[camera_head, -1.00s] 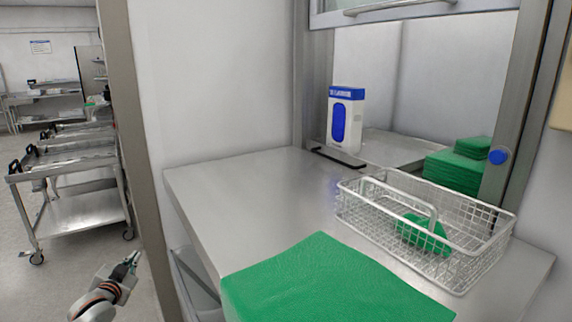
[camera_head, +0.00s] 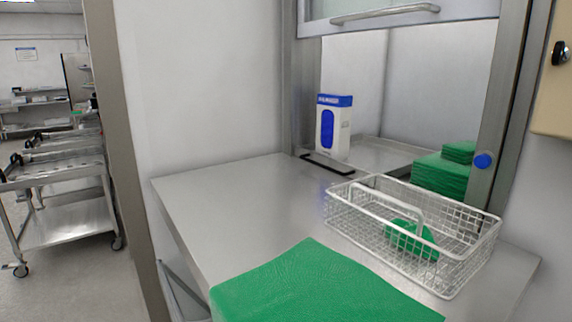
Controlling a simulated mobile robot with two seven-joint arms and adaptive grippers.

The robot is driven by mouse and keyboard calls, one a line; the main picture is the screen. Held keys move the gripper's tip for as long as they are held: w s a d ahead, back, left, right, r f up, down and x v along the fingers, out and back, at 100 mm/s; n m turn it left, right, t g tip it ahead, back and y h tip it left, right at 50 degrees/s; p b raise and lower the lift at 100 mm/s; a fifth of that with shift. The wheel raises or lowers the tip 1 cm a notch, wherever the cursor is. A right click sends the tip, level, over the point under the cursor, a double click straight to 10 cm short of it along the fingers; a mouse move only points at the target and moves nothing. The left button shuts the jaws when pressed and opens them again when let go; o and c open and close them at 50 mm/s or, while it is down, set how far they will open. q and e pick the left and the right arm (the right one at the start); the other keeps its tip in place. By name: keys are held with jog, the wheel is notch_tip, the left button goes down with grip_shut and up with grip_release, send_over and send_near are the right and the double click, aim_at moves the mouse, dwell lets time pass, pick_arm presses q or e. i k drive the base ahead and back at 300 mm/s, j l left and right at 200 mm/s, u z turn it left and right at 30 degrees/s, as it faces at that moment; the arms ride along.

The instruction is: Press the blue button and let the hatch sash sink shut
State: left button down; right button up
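The blue button (camera_head: 483,161) is a round knob on the right metal post of the hatch frame. The hatch sash (camera_head: 375,12) is raised at the top of the opening, with a metal handle (camera_head: 385,14) along its lower edge. Neither of my grippers shows in the head view now.
A wire basket (camera_head: 465,250) with a green cloth (camera_head: 411,240) inside stands on the steel counter (camera_head: 235,200) before the hatch. A folded green cloth (camera_head: 315,290) lies at the front. Behind are a white-blue box (camera_head: 334,128) and green stack (camera_head: 440,172).

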aim_at(484, 160)
jog(key=k+z, duration=0.2)
jog(key=z, duration=0.25)
jog(key=k+z, duration=0.15)
jog(key=z, duration=0.3)
